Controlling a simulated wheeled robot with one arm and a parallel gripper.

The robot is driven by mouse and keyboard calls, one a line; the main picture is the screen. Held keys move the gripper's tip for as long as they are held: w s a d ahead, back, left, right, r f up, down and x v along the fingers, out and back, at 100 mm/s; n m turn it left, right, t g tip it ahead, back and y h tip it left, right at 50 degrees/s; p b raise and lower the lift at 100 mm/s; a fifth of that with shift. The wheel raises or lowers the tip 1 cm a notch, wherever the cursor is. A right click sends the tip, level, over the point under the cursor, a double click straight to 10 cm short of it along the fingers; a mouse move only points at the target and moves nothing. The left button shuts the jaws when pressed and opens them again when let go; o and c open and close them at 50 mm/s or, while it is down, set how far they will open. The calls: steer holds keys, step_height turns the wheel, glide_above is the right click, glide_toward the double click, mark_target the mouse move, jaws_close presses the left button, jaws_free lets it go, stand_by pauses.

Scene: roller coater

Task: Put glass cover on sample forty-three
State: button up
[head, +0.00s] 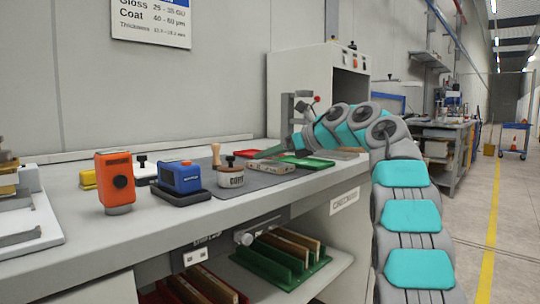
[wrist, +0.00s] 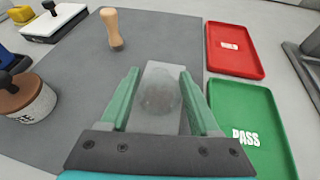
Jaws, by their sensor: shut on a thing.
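My gripper (wrist: 159,72) has two green fingers, shut on the sides of a pale grey, slightly see-through slab (wrist: 160,100) with a darker round patch in it. It looks like the glass cover; whether another piece lies under it cannot be told. In the head view my gripper (head: 262,155) reaches down low over the grey mat, and the slab is not clear there. A pale flat block (head: 270,166) shows just in front of the gripper. No sample number is readable, so sample forty-three cannot be picked out.
A green PASS tray (wrist: 247,105) lies right of the gripper in the wrist view, with a red tray (wrist: 234,60) beyond it. A wooden-handled stamp (wrist: 111,30) stands ahead and a brown-lidded pot (wrist: 22,98) left. Grey mat (wrist: 75,65) between is clear.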

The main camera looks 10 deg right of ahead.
steer(key=o, duration=1.4)
steer(key=shift+f, duration=0.1)
steer(key=shift+c, duration=0.2)
steer(key=shift+r, duration=0.2)
steer(key=v, duration=1.2)
steer(key=shift+s+p, duration=0.1)
steer(key=shift+p, duration=0.2)
steer(key=shift+a+r, duration=0.1)
